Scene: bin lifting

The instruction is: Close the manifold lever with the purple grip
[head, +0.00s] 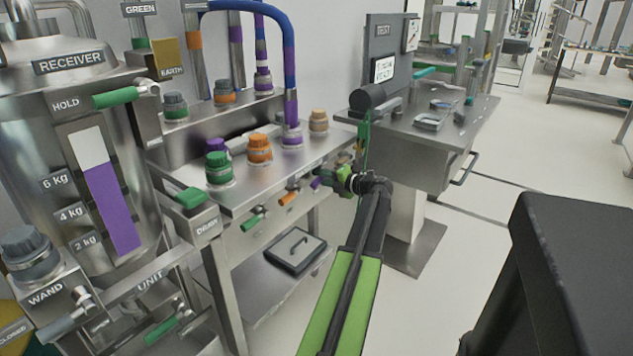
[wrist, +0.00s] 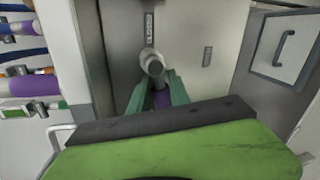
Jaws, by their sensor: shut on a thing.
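The manifold lever's purple grip (head: 315,184) shows at the front edge of the steel bench, right of the green and orange levers. In the wrist view the purple grip (wrist: 161,99) sits between my green fingers, below a round metal pivot (wrist: 153,65). My gripper (head: 326,178) is at the bench front, and in the wrist view its fingers (wrist: 160,92) are shut on the purple grip. The fingers hide part of the grip. A small upright label (wrist: 149,27) stands above the pivot; its text is too small to read surely.
A green-gripped lever (head: 252,219) and an orange-gripped lever (head: 288,198) are beside it on the bench front. Capped fittings (head: 260,150) stand on the bench top. A steel cart (head: 410,150) stands close on the right. Open floor (head: 450,270) lies right of my arm.

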